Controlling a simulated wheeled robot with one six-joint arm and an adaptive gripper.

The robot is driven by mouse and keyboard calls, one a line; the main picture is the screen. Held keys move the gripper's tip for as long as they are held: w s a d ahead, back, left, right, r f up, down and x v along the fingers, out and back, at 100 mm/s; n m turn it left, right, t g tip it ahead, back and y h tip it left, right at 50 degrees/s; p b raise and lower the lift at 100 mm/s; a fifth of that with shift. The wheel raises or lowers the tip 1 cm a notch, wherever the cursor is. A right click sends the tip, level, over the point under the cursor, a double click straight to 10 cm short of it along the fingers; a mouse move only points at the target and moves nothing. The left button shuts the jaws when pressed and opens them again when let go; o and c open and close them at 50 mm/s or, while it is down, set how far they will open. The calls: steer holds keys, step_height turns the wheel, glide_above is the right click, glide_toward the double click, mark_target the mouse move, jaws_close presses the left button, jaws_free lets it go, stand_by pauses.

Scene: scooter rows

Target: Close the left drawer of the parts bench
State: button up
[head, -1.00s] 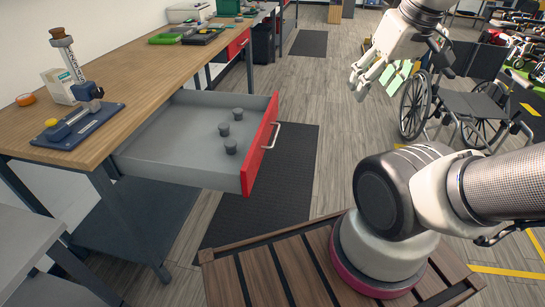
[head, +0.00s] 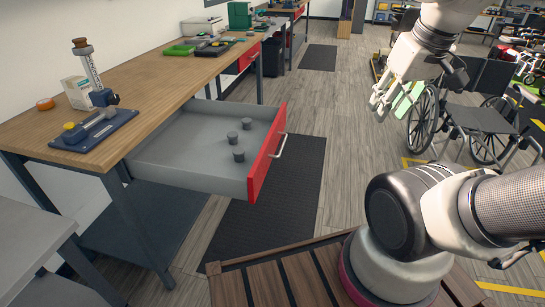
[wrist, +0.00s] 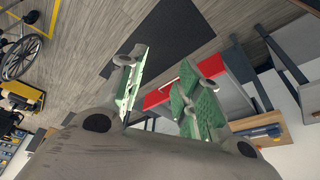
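The left drawer (head: 265,160) of the parts bench (head: 165,72) is pulled well out, with a red front, a pale bar handle and a grey tray. Several small dark grey cylinders (head: 238,140) lie inside it. My gripper (head: 390,103) is up in the air, to the right of the drawer front and apart from it. In the wrist view my gripper (wrist: 160,90) has its green-padded fingers spread with nothing between them. Parts of the red drawer front (wrist: 212,66) show behind the fingers there.
A wheelchair (head: 460,110) stands on the right, behind my gripper. A dark floor mat (head: 285,185) lies below the drawer front. A blue-based fixture (head: 95,130) stands on the benchtop. Another red drawer (head: 249,55), farther along, looks shut. The floor before the handle is clear.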

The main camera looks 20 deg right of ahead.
steer(key=f+g, duration=0.1)
steer(key=f, duration=0.1)
steer(key=w+d+f+m+g, duration=0.1)
steer(key=f, duration=0.1)
steer(key=f+m+g+y, duration=0.1)
steer(key=f, duration=0.2)
steer(key=shift+w+d+g, duration=0.15)
steer(key=shift+w+g, duration=0.15)
steer(key=shift+w, duration=0.05)
jaws_close()
steer(key=w+a+f+m+t+y, duration=0.1)
steer(key=w+a+f+m+y, duration=0.25)
steer(key=w+f+m, duration=0.5)
steer(key=w+a+f+m+t+y, duration=0.1)
steer(key=w+a+f+m+y, duration=0.3)
steer(key=f+m, duration=0.6)
steer(key=w+m+t, duration=0.2)
steer(key=w+m, duration=0.1)
steer(key=w, duration=0.4)
steer(key=shift+h, duration=0.25)
steer(key=shift+w+a+r+x, duration=0.15)
steer(key=shift+a+r+x, duration=0.1)
steer(key=shift+x, duration=1.85)
steer(key=shift+w+a+r+x, duration=0.1)
steer(key=shift+w+r+x, duration=0.1)
steer(key=shift+x, duration=1.9)
steer(key=shift+w+a+r+x, duration=0.1)
steer(key=shift+a+r+x, duration=0.15)
steer(key=shift+x, duration=1.8)
